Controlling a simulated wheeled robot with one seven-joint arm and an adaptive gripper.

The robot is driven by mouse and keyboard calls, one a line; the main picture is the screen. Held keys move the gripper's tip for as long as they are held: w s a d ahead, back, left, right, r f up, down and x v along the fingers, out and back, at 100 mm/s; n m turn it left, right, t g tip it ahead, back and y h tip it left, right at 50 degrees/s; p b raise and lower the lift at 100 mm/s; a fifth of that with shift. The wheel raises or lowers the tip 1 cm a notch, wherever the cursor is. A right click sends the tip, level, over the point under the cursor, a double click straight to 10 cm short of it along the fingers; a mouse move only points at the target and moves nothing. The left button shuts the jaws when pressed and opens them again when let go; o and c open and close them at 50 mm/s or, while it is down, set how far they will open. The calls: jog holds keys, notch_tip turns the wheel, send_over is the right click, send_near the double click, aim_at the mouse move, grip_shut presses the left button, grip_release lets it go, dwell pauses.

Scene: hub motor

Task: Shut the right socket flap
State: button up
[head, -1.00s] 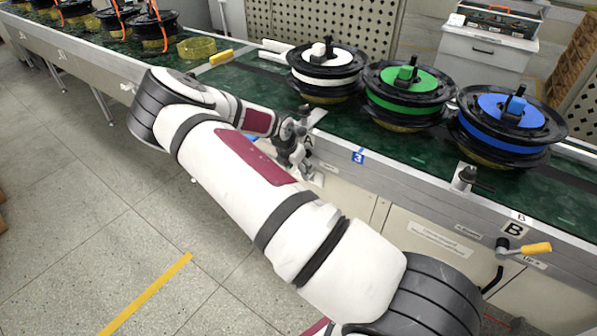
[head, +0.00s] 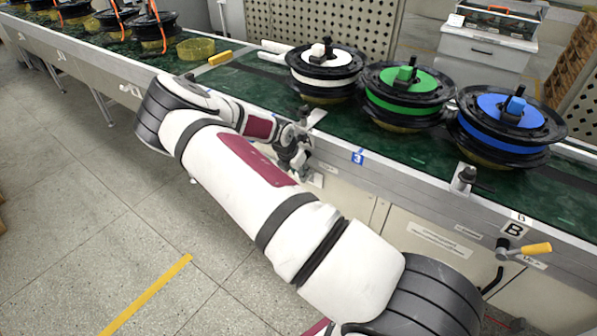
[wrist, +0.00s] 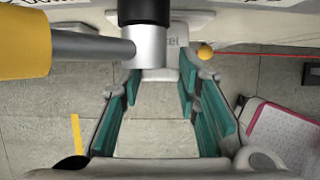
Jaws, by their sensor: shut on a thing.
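My gripper (head: 297,160) is at the front face of the conveyor, below its edge. In the wrist view its green-padded fingers (wrist: 158,88) stand on either side of the silver hub (wrist: 150,48) of a crank, and the gripper is shut on it. The crank has a black cap and a grey arm ending in a yellow handle (wrist: 24,42) at the upper left. In the head view my gripper hides this crank. I cannot make out the right socket flap for certain in either view.
Motors with white (head: 322,57), green (head: 408,79) and blue (head: 510,107) discs stand on the green conveyor (head: 235,84). A second crank with a yellow handle (head: 537,249) juts out at panel B. The floor in front is clear, with a yellow stripe (head: 150,290).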

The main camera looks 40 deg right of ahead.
notch_tip(320, 180, down, 11)
jog(key=d+t+h+b, duration=0.1)
jog(key=t+h+b, duration=0.5)
jog(key=h+b, duration=0.9)
jog(key=shift+w+d+r+h, duration=0.2)
jog(key=shift+w+d+h, duration=0.2)
jog(key=shift+h, duration=0.7)
jog(key=shift+d+r+b, duration=0.1)
jog(key=shift+b, duration=0.3)
jog(key=o, duration=1.2)
jog(key=shift+c, duration=0.2)
